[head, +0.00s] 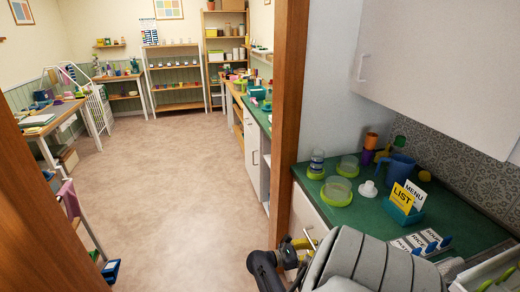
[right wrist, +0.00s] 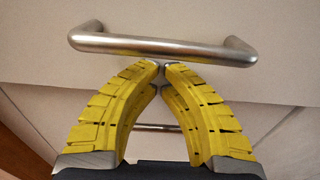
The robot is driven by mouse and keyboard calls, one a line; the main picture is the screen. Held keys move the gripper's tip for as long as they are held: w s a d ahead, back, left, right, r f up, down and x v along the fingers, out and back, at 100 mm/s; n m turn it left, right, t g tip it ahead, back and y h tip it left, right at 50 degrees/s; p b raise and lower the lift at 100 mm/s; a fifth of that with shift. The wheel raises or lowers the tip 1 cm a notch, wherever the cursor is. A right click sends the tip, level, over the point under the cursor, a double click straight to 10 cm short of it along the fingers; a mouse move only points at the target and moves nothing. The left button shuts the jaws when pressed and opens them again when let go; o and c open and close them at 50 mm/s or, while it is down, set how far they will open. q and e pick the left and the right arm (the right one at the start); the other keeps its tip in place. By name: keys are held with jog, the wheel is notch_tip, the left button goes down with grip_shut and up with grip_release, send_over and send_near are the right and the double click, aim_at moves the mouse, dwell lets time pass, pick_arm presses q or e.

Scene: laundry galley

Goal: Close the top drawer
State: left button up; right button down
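The drawer handle (right wrist: 160,47) is a silver bar across the top of the right wrist view, on a pale drawer front (right wrist: 250,82). My right gripper (right wrist: 161,69) has yellow, curved, ribbed fingers. Their tips are together just below the bar, with nothing seen between them. I cannot tell whether they touch the handle or the front. In the head view my right gripper (head: 301,245) is at the front of the green-topped counter (head: 345,219), partly hidden by my arm. How far the drawer stands out is not clear. My left gripper is not in view.
A second handle (right wrist: 157,127) shows lower down between my fingers. The counter holds a blue jug (head: 398,170), a teal card box (head: 403,213) and green-lidded containers (head: 338,190). A wooden post (head: 289,90) stands left. The floor beyond is open.

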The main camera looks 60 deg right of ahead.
jog(key=shift+s+d, duration=0.15)
jog(key=shift+d, duration=0.05)
jog(key=shift+x, duration=1.25)
jog(key=v, duration=0.9)
jog(key=shift+a, duration=0.1)
dwell(0.5)
